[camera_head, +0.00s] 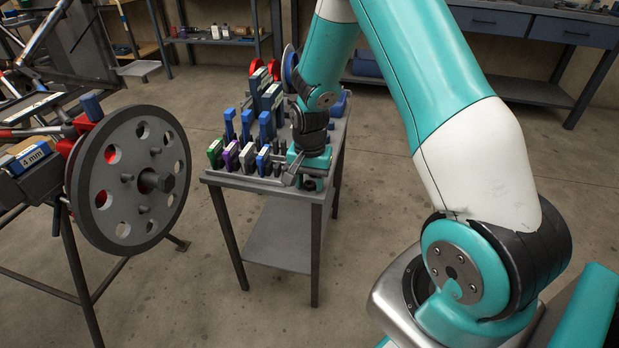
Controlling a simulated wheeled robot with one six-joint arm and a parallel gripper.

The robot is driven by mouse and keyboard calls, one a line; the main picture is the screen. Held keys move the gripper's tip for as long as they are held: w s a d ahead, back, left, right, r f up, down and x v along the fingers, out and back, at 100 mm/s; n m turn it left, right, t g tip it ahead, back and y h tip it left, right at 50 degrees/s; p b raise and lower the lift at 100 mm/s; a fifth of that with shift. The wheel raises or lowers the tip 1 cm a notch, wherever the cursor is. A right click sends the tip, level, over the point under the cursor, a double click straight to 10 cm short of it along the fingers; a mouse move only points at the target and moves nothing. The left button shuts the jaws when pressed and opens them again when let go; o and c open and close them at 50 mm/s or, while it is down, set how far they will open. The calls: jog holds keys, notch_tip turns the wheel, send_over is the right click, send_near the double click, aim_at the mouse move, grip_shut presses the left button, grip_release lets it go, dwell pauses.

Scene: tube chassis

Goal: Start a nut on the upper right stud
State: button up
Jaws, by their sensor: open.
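A grey round disc (118,215) with a ring of holes stands upright at the left, mounted on the frame. A thick hub end (157,182) sticks out of its middle. Short studs stick out around the hub, and the upper right stud (155,151) looks bare. My gripper (296,178) is at the right front part of the small table (222,181), low among the items there. It is open. Its fingertips are small and partly hidden, and I cannot tell whether a nut is between them. Small dark pieces (279,146) stand near it, too small to identify as nuts.
Colored blocks stand on the table, including a green one (215,153), a purple one (231,156) and several blue ones. A gap of bare floor (212,270) lies between disc and table. A workbench (540,30) stands at the back right.

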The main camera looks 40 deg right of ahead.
grip_shut()
jog(key=shift+r+p, duration=0.95)
jog(key=shift+p, duration=0.05)
